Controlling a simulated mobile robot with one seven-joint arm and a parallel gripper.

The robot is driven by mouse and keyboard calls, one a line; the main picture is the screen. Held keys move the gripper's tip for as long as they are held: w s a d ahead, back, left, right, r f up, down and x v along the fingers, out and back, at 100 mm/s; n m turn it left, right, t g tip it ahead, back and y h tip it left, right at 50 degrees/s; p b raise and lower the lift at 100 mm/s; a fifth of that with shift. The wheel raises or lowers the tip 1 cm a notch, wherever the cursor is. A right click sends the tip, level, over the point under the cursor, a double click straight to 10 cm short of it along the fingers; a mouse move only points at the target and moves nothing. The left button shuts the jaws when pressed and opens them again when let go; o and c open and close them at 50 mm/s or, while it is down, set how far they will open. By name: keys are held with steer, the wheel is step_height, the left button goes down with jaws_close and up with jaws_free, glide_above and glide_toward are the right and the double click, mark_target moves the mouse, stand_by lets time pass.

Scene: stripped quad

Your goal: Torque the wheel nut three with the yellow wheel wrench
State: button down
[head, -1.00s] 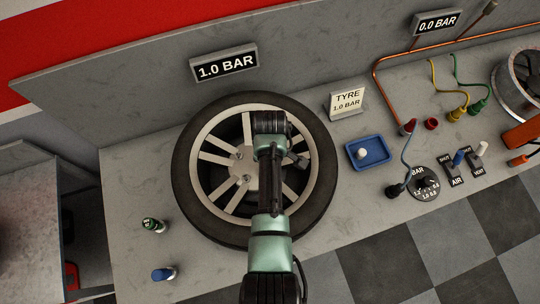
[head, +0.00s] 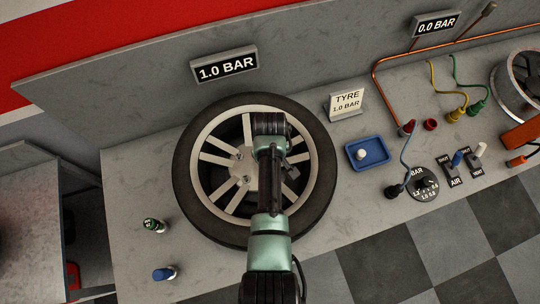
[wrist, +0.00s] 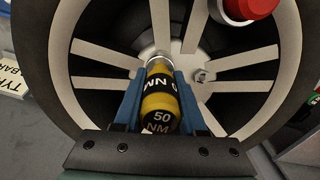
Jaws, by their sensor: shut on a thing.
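The yellow wheel wrench (wrist: 160,100), marked 50 NM, is between the blue fingers of my gripper (wrist: 160,82), which is shut on it. Its silver socket end (wrist: 158,62) points at the hub of the wheel (head: 213,200); whether it sits around a nut cannot be told. A bare nut (wrist: 201,76) shows beside the socket in the wrist view. Two nuts (head: 240,154) show left of my arm in the head view. My arm hides the wrench, the fingers and the right part of the hub there.
A grey part with a red end (wrist: 248,8) is close by at the wrist view's top right. A blue tray (head: 368,153) and a TYRE 1.0 BAR sign (head: 346,103) stand right of the wheel. Green (head: 153,225) and blue-capped (head: 164,273) pieces stand at the left.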

steer(key=shift+m, duration=0.3)
steer(key=n+p, duration=0.1)
steer(key=n, duration=0.8)
stand_by(0.5)
steer(key=shift+m+p, duration=0.3)
steer(key=shift+m, duration=0.8)
